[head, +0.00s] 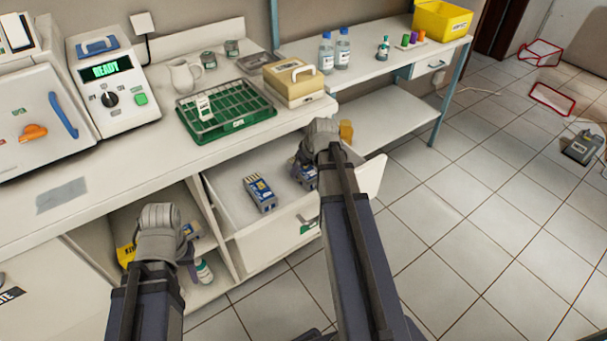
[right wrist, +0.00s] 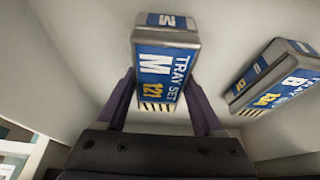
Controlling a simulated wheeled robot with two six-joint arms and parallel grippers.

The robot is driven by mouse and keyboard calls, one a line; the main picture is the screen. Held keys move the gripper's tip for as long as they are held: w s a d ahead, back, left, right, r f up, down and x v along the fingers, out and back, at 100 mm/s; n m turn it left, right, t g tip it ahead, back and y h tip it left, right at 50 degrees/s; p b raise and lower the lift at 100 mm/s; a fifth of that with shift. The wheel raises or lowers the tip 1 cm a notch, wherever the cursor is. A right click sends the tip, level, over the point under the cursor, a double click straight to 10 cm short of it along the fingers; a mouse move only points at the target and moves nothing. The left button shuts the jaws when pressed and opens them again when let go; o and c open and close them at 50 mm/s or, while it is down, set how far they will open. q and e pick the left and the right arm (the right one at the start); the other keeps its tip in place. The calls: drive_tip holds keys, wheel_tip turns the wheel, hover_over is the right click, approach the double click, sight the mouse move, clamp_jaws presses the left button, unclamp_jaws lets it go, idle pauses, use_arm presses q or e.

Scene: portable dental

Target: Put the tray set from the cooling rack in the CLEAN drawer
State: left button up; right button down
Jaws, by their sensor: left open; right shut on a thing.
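My right gripper (right wrist: 164,104) is shut on a tray set (right wrist: 166,68), a grey box with a blue label reading "TRAY SET M 121". In the head view this held tray set (head: 305,177) is partly hidden by my right wrist, inside the open drawer (head: 232,180). I cannot tell whether it touches the drawer floor. Another tray set (head: 260,194), labelled B, lies in the drawer, apart from the held one. The drawer front has a green label too small to read. The green cooling rack (head: 252,102) is on the counter. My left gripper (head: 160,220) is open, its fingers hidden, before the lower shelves.
A white tag stands on the rack, with a beige box (head: 298,84) beside it. The sealing device reading "READY" (head: 113,83) stands at left. A bottle (head: 203,270) and yellow box (head: 126,255) are on the lower shelf. Open tiled floor lies at right.

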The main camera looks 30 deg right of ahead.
use_arm(q)
drive_tip(key=shift+f, duration=0.15)
use_arm(e)
drive_tip(key=shift+f, duration=0.15)
use_arm(q)
drive_tip(key=shift+f, duration=0.1)
use_arm(e)
drive_tip(key=shift+f, duration=0.25)
drive_tip(key=shift+c, duration=0.2)
unclamp_jaws()
drive_tip(key=shift+r, duration=0.1)
drive_tip(key=shift+r, duration=0.1)
use_arm(q)
wheel_tip(320, 180, up, 11)
drive_tip(key=p, duration=1.1)
drive_tip(key=shift+r, duration=0.2)
use_arm(e)
drive_tip(key=v, duration=1.2)
drive_tip(key=shift+r, duration=0.1)
